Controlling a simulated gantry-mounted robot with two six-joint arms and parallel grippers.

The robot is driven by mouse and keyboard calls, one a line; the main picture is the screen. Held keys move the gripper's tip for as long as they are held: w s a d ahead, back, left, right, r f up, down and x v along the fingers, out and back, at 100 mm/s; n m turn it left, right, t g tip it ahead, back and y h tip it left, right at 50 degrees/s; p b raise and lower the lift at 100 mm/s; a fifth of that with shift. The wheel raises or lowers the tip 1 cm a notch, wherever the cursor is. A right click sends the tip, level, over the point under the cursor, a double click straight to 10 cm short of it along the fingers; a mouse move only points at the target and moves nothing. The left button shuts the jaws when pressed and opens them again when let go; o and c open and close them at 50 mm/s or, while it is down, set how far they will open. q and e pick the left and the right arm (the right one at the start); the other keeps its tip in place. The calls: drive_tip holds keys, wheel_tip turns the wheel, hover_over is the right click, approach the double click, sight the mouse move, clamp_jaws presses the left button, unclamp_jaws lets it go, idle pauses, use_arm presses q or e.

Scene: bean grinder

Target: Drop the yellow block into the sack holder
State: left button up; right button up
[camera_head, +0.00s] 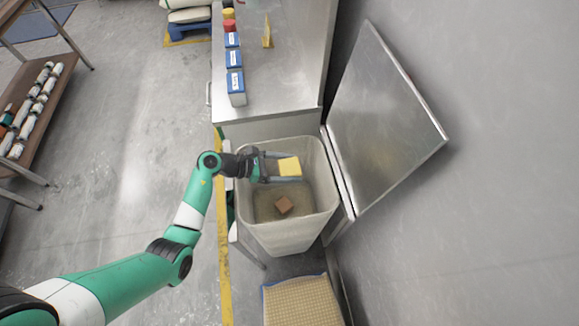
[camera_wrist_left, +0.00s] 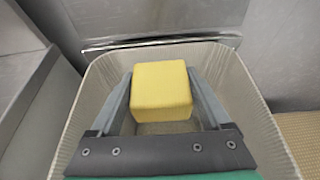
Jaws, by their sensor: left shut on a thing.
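My left gripper (camera_head: 284,167) reaches in from the left and is shut on the yellow block (camera_head: 290,166). It holds the block over the opening of the sack holder (camera_head: 328,196), a pale, deep, open-topped bin. In the left wrist view the yellow block (camera_wrist_left: 162,91) sits between the two grey fingers, inside the outline of the bin's rim (camera_wrist_left: 262,110). The block hides part of the bin's floor there. My right gripper is in neither view.
A metal lid (camera_head: 382,118) stands open to the right of the bin. A steel counter (camera_head: 285,70) behind the bin carries blue-and-white boxes (camera_head: 235,82) and a yellow item (camera_head: 267,35). A woven surface (camera_head: 300,303) is in front. A shelf (camera_head: 50,108) stands left, with clear floor between.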

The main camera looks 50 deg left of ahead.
use_arm(q)
drive_tip(key=o, duration=1.4)
drive_tip(key=shift+c, duration=0.2)
drive_tip(key=p+v, duration=0.3)
drive_tip(key=v, duration=0.8)
drive_tip(key=shift+s, duration=0.25)
drive_tip(key=shift+a+r, duration=0.15)
